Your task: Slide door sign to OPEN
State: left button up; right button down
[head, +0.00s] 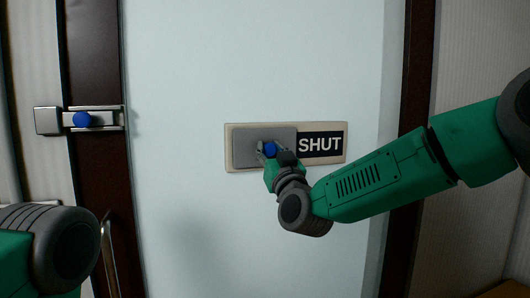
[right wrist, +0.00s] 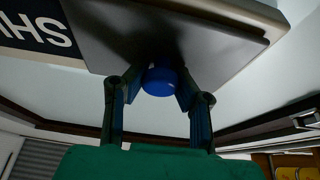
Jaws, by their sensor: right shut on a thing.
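The door sign (head: 229,148) is a cream-framed board on the pale door. Its grey sliding plate (head: 245,145) sits at the left end, and the white word SHUT on black shows at the right. A blue knob (head: 270,149) stands out from the plate. My right gripper (head: 267,152) is shut on this knob. In the right wrist view the blue knob (right wrist: 159,81) is between the two fingers, below the dark plate (right wrist: 190,35). Whatever lies behind the plate is hidden. My left arm shows at the lower left, but its gripper is out of view.
A metal bolt latch (head: 107,117) with another blue knob (head: 82,119) bridges the door's left edge and the dark frame. A curved metal handle (head: 108,255) is below it. The pale door (head: 250,60) is bare around the sign. A dark frame post stands at the right.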

aim_at(324, 138)
jog(key=w+d+b, duration=0.1)
jog(key=d, duration=0.3)
jog(key=w+d+b, duration=0.1)
jog(key=w+d, duration=0.1)
jog(key=d, duration=0.3)
jog(key=w+d+b, duration=0.1)
jog(key=d, duration=0.4)
jog(key=shift+w+d+f+b, duration=0.1)
jog(key=shift+w+f+b, duration=0.05)
jog(key=shift+w+b, duration=0.2)
jog(key=shift+w+d, duration=0.15)
jog(key=shift+d, duration=0.35)
jog(key=c, duration=1.4)
grip_release()
jog(key=shift+o, duration=0.9)
jog(key=shift+d, duration=0.25)
